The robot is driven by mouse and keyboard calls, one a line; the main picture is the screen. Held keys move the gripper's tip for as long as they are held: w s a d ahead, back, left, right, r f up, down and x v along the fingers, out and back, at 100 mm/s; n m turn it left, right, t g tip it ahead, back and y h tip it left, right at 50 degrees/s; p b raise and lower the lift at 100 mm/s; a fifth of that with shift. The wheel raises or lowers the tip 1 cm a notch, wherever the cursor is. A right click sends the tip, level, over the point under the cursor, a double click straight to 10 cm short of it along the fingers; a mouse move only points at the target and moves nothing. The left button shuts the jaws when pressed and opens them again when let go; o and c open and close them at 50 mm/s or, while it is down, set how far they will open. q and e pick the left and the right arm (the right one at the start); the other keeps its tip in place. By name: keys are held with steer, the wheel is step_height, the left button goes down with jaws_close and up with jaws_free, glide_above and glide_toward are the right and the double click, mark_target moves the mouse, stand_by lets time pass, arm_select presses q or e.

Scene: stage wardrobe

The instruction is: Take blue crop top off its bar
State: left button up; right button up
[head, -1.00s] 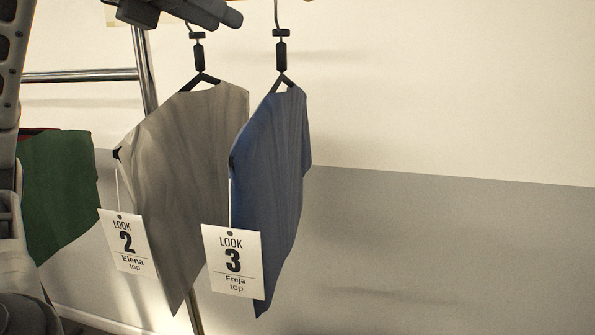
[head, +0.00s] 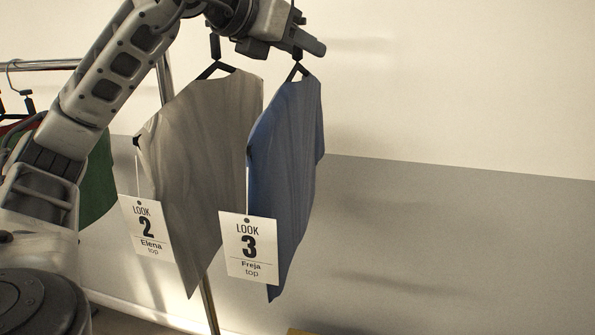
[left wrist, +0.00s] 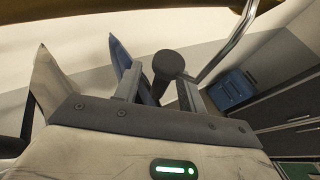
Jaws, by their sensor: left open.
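The blue crop top (head: 287,150) hangs from a dark hanger, with a white "LOOK 3 Freja top" tag (head: 249,248) at its left side. My left gripper (head: 300,38) is open at the upper part of this hanger, just above the top's shoulders. In the left wrist view the blue top (left wrist: 121,58) shows beyond the open fingers (left wrist: 160,85). A dark round piece (left wrist: 169,64), probably the hanger's neck, appears between or just beyond them. Whether the fingers touch it I cannot tell. The hook is largely hidden in the head view. My right gripper is out of view.
A grey top (head: 205,150) tagged "LOOK 2 Elena" hangs close on the left. A green garment (head: 98,185) hangs behind my left arm near a chrome rail (head: 45,65). A brownish bar (left wrist: 130,14) crosses the top of the left wrist view. The right side is clear wall.

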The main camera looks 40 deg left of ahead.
arm_select(q)
jaws_close()
